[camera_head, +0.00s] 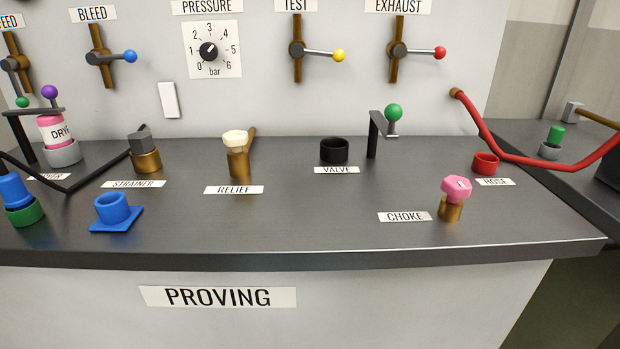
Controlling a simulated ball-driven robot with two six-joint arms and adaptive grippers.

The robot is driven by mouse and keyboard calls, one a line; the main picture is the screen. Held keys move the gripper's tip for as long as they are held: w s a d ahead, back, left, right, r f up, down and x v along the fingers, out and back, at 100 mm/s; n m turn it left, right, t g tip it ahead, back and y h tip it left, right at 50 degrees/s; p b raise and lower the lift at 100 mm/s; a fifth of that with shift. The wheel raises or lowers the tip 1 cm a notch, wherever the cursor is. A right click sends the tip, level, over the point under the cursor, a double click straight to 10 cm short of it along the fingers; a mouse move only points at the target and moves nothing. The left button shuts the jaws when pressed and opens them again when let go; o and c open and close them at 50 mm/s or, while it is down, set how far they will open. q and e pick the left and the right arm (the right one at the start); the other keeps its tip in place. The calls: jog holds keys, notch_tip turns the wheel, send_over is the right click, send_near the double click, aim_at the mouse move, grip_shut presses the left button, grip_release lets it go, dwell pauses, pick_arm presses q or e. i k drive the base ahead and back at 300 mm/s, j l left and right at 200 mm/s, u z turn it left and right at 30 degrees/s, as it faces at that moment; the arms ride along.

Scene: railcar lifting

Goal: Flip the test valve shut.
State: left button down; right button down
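The test valve (297,49) is on the upright grey panel, under the TEST label (297,5). It has a vertical brown pipe and a dark round hub. Its lever (320,53) points right, roughly level and across the pipe, and ends in a yellow ball (339,56). Neither of my grippers shows in the head view.
The bleed valve's blue ball (130,56) and the exhaust valve's red ball (439,53) flank it. The pressure dial (209,51) is to its left. Below, a green-knobbed post (393,113), black socket (334,150) and relief fitting (236,150) stand on the dark bench (330,225).

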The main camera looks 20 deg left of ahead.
aim_at(297, 50)
jog(key=i+l, duration=0.1)
jog(key=l, duration=0.35)
jog(key=i+l, duration=0.1)
jog(key=l, duration=0.35)
jog(key=i+l+u, duration=0.1)
jog(key=l, duration=0.3)
